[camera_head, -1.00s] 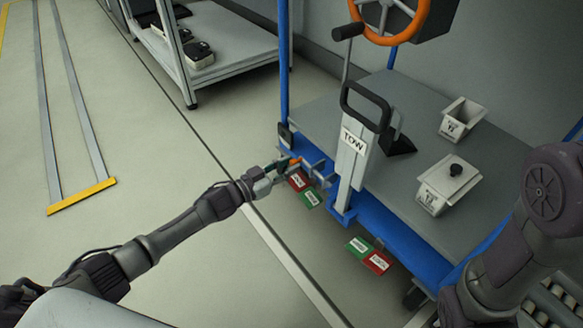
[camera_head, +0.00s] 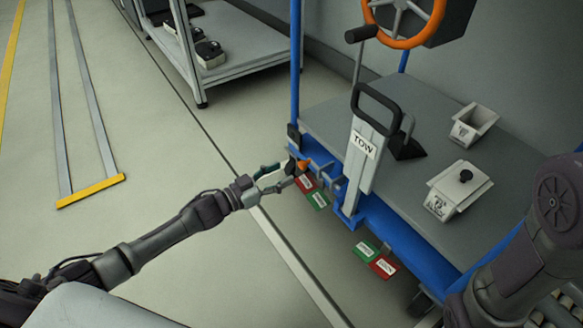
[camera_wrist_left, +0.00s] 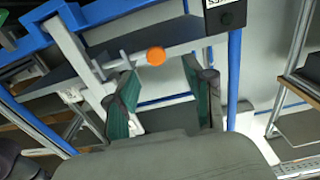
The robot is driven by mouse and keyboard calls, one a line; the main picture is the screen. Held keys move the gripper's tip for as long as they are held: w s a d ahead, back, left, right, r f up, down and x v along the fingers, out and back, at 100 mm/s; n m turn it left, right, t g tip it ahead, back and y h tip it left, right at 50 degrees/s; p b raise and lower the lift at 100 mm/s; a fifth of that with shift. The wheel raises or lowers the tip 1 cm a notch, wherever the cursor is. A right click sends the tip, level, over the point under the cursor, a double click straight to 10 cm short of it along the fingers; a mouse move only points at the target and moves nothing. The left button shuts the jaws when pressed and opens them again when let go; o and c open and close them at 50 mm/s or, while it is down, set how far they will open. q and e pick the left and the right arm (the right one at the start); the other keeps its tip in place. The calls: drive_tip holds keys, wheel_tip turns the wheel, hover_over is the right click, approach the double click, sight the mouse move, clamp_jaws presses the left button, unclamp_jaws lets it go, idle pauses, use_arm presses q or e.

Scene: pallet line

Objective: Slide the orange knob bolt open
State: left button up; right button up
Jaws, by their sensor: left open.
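The orange knob (camera_head: 304,164) of the bolt is on the front blue edge of the cart, near its left post. It also shows in the left wrist view (camera_wrist_left: 155,57), on a grey rod, in the gap between the fingers and beyond their tips. My left gripper (camera_head: 283,174) is open and empty, just left of the knob. Its green-padded fingers (camera_wrist_left: 161,72) stand apart in the left wrist view, with no contact visible. Red and green plates (camera_head: 318,200) hang below the bolt. My right arm shows at the right, but its gripper is out of view.
The TOW handle (camera_head: 371,140) stands upright right of the bolt. A second pair of plates (camera_head: 383,267) hangs farther right. A grey shelf (camera_head: 235,70) stands at the back.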

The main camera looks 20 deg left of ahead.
use_arm(q)
drive_tip(key=v, duration=0.6)
drive_tip(key=shift+s+a, duration=0.25)
drive_tip(key=shift+s, duration=0.05)
